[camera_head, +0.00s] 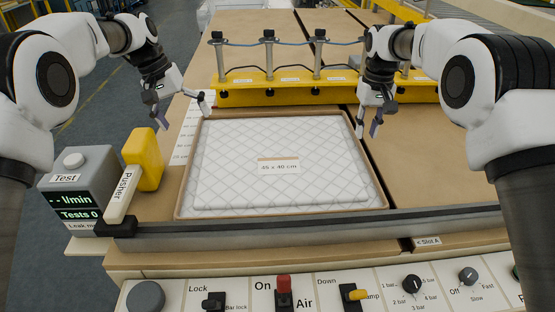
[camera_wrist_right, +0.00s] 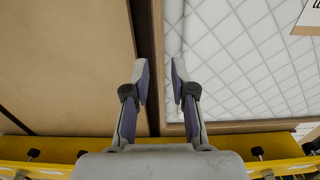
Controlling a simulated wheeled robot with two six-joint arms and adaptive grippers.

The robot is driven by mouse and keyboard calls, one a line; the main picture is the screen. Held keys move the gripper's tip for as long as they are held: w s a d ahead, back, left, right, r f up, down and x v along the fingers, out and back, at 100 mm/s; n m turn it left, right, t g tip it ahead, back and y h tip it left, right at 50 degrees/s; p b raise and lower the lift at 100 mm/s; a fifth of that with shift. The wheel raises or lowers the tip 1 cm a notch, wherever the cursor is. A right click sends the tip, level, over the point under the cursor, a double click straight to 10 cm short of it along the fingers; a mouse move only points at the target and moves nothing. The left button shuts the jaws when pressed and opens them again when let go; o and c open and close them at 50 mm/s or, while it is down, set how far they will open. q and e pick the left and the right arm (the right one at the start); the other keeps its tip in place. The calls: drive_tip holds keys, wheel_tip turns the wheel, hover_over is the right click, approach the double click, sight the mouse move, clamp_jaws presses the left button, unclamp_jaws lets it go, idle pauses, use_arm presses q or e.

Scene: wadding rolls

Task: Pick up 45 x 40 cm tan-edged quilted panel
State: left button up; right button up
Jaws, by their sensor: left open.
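The quilted panel (camera_head: 240,160) lies flat on the brown table, white with a diamond stitch, a tan edge and a "45 x 40 cm" label. My left gripper (camera_head: 183,112) is open and empty near the panel's far left corner. My right gripper (camera_head: 369,122) is near the far right corner, fingers pointing down. In the right wrist view the right gripper (camera_wrist_right: 160,68) has its fingers apart, with the tan edge and a dark gap showing between them. The panel (camera_wrist_right: 235,60) fills the right of that view. I cannot tell whether the fingers touch it.
A yellow bar (camera_head: 280,92) with upright posts stands just behind the panel. A grey rail (camera_head: 300,222) runs along its front, above a control panel (camera_head: 320,295). A test box (camera_head: 80,190) and a yellow block with a pusher (camera_head: 145,160) stand at left. Brown surface (camera_head: 430,150) is clear at right.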

sight(201, 154)
use_arm(q)
drive_tip(key=x, duration=0.7)
drive_tip(key=a+x, duration=0.1)
drive_tip(key=x, duration=0.2)
drive_tip(key=shift+s+d+f, duration=0.1)
drive_tip(key=shift+d+f, duration=0.05)
drive_tip(key=shift+f, duration=0.3)
use_arm(e)
wheel_tip(201, 154, down, 6)
drive_tip(key=shift+r, duration=0.2)
use_arm(q)
drive_tip(key=c, duration=0.5)
use_arm(e)
clamp_jaws()
use_arm(q)
drive_tip(key=shift+r, duration=0.1)
drive_tip(key=c, duration=0.6)
use_arm(e)
drive_tip(key=shift+s+r, duration=0.1)
use_arm(q)
drive_tip(key=shift+s, duration=0.15)
drive_tip(key=shift+c, duration=0.5)
use_arm(e)
drive_tip(key=shift+d, duration=0.1)
